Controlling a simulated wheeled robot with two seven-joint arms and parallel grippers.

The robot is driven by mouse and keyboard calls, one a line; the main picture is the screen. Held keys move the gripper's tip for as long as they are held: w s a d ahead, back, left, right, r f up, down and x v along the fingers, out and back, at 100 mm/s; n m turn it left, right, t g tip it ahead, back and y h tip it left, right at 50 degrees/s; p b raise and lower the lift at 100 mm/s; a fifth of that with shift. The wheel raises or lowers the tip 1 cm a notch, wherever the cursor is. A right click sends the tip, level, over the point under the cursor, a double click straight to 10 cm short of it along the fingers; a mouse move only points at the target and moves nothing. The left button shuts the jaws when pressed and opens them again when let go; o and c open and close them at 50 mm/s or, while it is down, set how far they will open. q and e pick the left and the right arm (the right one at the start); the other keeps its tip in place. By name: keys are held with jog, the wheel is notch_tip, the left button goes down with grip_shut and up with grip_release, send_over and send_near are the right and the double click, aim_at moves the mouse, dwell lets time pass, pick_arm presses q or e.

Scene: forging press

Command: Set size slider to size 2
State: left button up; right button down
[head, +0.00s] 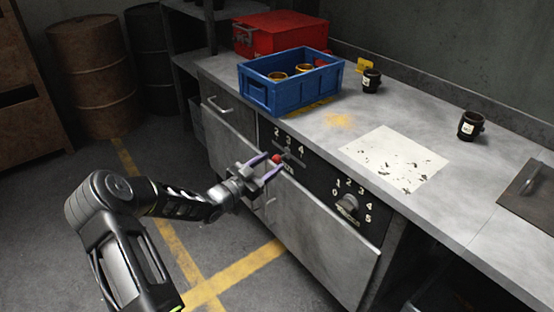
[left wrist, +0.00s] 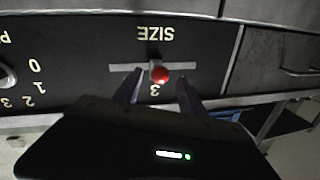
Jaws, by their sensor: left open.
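The size slider has a red knob (head: 276,158) on the black panel, below the numbers 2, 3 and 4 in the head view. In the left wrist view the picture is upside down. There the red knob (left wrist: 160,75) stands near the middle of its pale slot (left wrist: 122,68), by the number 3. The 2 and 4 are hidden there behind the fingers. My left gripper (head: 265,168) is open, its purple fingers pointing at the panel with the knob between or just beyond their tips. I cannot tell whether they touch it. My right gripper is not in view.
A rotary dial (head: 347,204) numbered 0 to 5 sits right of the slider. Above are the metal worktop (head: 322,128), a blue crate (head: 290,95) with cups, and two dark mugs. A drawer handle (head: 219,106) is left of the panel. Floor in front is clear.

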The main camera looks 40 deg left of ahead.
aim_at(277, 158)
pick_arm(q)
jog(key=shift+w+d, duration=0.2)
jog(key=shift+w, duration=1.6)
grip_shut()
